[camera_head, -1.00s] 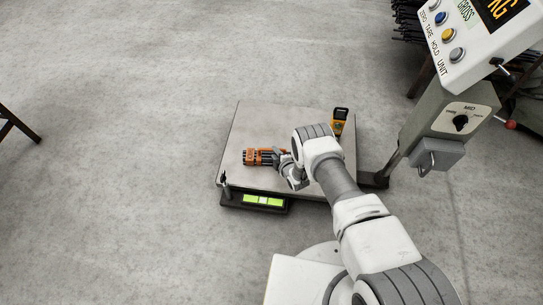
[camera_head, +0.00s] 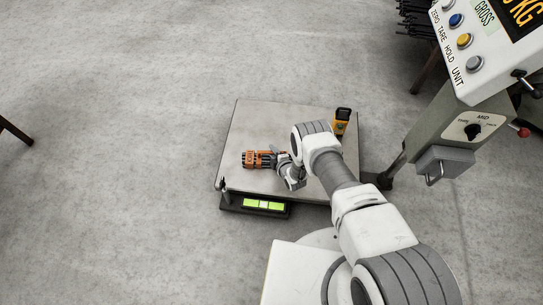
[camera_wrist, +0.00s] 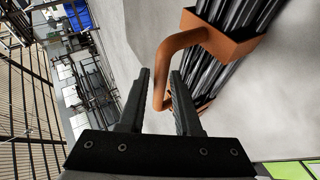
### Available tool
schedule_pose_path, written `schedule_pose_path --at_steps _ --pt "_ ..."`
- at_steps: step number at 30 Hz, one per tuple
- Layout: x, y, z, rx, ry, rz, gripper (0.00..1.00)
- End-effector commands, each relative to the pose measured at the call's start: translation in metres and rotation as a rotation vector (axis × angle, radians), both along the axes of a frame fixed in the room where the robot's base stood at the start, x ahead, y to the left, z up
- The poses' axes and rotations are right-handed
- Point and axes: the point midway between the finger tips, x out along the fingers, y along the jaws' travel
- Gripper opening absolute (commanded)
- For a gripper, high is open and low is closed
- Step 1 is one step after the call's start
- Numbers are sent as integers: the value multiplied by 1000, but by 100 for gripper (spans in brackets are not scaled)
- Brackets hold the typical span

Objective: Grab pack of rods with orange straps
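The pack of rods (camera_head: 257,159) lies on the scale platform (camera_head: 265,124), dark rods bound with orange straps. In the wrist view the dark rods and a wide orange strap (camera_wrist: 222,38) fill the upper right. An orange handle loop (camera_wrist: 181,41) sticks out from the pack toward my gripper (camera_wrist: 161,80). My gripper's two black fingers stand apart, with the handle's bend showing in the gap near the fingertips. I cannot tell whether they touch it. In the head view my gripper (camera_head: 281,160) is at the pack's right end, partly hidden by my wrist.
A yellow and black device (camera_head: 342,120) stands at the platform's back right. A green level (camera_head: 264,204) sits at the front edge. The scale's post and control box (camera_head: 470,125) rise at the right.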

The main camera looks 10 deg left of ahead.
Motion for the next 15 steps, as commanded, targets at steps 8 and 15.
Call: schedule_pose_path --at_steps 8,15 --pt "-1 0 0 0 0 0 25" --pt "0 0 0 0 0 0 0"
